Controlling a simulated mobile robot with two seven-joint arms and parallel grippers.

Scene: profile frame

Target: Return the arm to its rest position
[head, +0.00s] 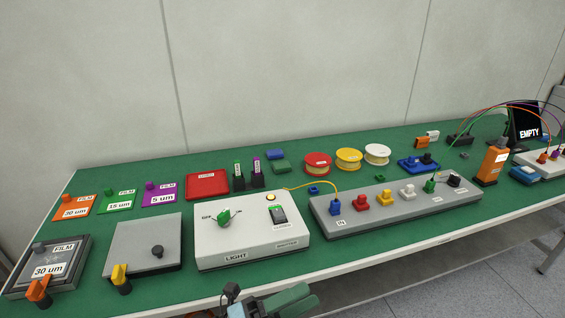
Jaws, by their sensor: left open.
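My left gripper (266,300) shows at the bottom edge of the head view, in front of the table's front edge and just below the white light box (245,245). A dark part and green parts of it are visible. It is open, and I see nothing held in it. The rest of that arm is cut off by the frame. My right gripper is not in view.
The green table (350,275) carries a grey connector strip (400,214) with coloured plugs, a grey plate (143,241), a film frame (50,265), a red tray (207,185), several spools and an orange meter (491,162). Open floor (490,270) lies at lower right.

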